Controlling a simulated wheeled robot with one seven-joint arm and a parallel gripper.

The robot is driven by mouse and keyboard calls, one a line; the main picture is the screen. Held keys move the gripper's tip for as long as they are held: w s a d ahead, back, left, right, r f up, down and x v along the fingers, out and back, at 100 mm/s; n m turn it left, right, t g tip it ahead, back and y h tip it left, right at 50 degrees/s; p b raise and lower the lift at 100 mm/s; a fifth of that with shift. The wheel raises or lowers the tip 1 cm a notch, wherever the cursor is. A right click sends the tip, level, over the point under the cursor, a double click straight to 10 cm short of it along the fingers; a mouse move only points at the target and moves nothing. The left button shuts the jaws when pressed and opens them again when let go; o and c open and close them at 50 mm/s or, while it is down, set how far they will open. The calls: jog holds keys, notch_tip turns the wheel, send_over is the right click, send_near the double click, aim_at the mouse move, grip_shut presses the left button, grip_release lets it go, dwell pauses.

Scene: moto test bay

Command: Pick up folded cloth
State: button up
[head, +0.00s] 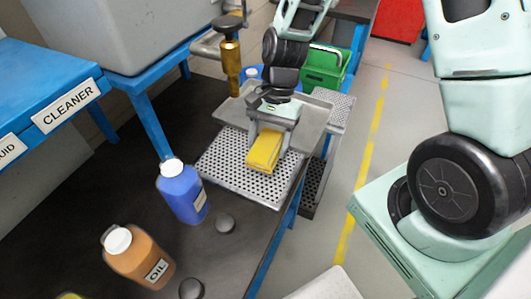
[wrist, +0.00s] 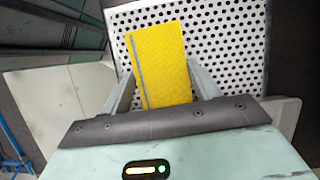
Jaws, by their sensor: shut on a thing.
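The folded cloth (head: 264,152) is a yellow block with a grey stripe along one edge. In the head view it is between the fingers of my gripper (head: 268,137), over the perforated metal plate. In the wrist view the cloth (wrist: 160,60) stands out between the two grey fingers of my gripper (wrist: 163,90), with the perforated plate (wrist: 235,50) behind it. My gripper is shut on the cloth. The cloth's near end is hidden behind the gripper body in the wrist view. I cannot tell whether the cloth touches the plate.
On the dark bench (head: 110,215) stand a blue bottle (head: 181,190) and an orange OIL bottle (head: 137,257). A brass-coloured cylinder (head: 231,65) stands behind the plate. A green crate (head: 325,67) is farther back. Open floor lies right of the bench.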

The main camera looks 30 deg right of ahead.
jog(key=w+d, duration=0.3)
jog(key=d, duration=0.1)
jog(key=w+d+b, duration=0.1)
jog(key=w+d, duration=0.2)
jog(key=d, duration=0.1)
jog(key=w+d+b, duration=0.1)
jog(key=w+d, duration=0.3)
jog(key=shift+w+d, duration=0.1)
jog(key=shift+d, duration=0.15)
